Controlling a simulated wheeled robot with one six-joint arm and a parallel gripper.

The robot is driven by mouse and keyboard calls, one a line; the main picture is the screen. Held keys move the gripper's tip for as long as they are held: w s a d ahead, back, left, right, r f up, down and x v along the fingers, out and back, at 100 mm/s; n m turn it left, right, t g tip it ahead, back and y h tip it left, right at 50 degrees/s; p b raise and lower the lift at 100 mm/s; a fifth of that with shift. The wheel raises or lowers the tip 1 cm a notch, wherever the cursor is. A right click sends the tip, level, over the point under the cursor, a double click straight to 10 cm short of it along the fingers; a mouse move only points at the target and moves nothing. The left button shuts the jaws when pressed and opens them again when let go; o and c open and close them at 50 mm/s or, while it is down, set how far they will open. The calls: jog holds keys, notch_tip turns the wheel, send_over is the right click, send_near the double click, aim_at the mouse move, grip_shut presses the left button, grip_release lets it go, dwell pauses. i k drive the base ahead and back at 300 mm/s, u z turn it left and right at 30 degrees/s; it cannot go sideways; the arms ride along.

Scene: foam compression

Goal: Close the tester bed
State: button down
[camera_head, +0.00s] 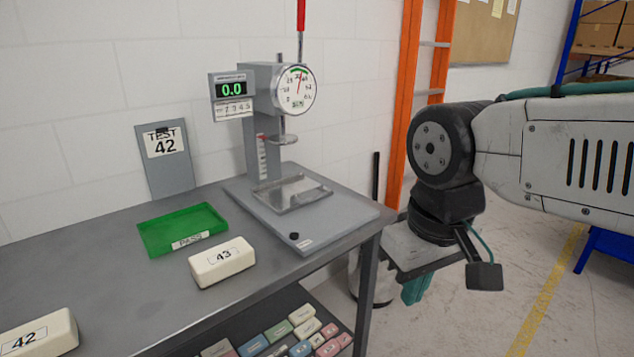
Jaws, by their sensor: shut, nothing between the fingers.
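The foam tester (262,125) stands on the grey table, with a round dial (295,90) and a display (231,90) reading 0.0. Its bed (291,193) is a shallow metal tray on the tester's base plate (340,222). The bed looks empty and sits partly forward of the round press foot (283,139), which is raised above it. A red-handled lever (301,15) stands upright, cut off by the top edge. My gripper (415,290) hangs right of the table, apart from the tester; its teal fingers are shut and empty, partly hidden.
Foam block 43 (222,262) lies before a green PASS tray (182,228); block 42 (38,334) is at bottom left. A TEST 42 board (166,160) leans on the wall. Coloured blocks (288,333) fill the lower shelf. An orange ladder (405,95) stands behind my arm.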

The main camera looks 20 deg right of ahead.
aim_at(283, 195)
jog(key=z, duration=0.4)
jog(key=i, duration=0.95)
jog(key=u, duration=0.35)
